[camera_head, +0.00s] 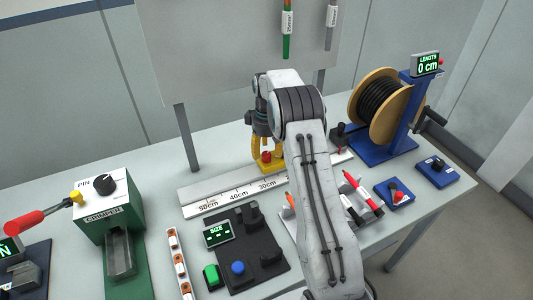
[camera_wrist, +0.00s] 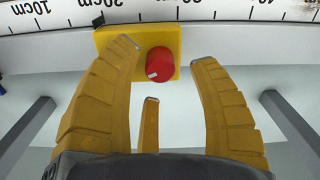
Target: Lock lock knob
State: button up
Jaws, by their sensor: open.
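The lock knob (camera_wrist: 160,62) is a red round knob with a small white mark on its lower left. It sits on a yellow block (camera_wrist: 107,38) at the edge of the ruler rail (camera_wrist: 225,22). In the head view the red knob (camera_head: 266,156) shows on the yellow block below my gripper (camera_head: 262,145). In the wrist view my gripper (camera_wrist: 165,60) is open. One finger is left of the knob, one is right of it, and a third is below. I see gaps between the fingers and the knob; the left fingertip overlaps the yellow block in the picture.
A cable reel (camera_head: 380,105) on a blue stand is at the right, with a length display (camera_head: 428,63) reading 0 cm. A green crimper (camera_head: 103,208) stands at the left. A black panel (camera_head: 240,250) with buttons and a tool holder (camera_head: 362,203) lie in front of the rail.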

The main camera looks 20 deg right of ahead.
jog(key=shift+f, duration=1.15)
grip_shut()
jog(key=shift+m+b, duration=0.5)
jog(key=shift+m, duration=1.8)
jog(key=shift+s, duration=0.1)
grip_release()
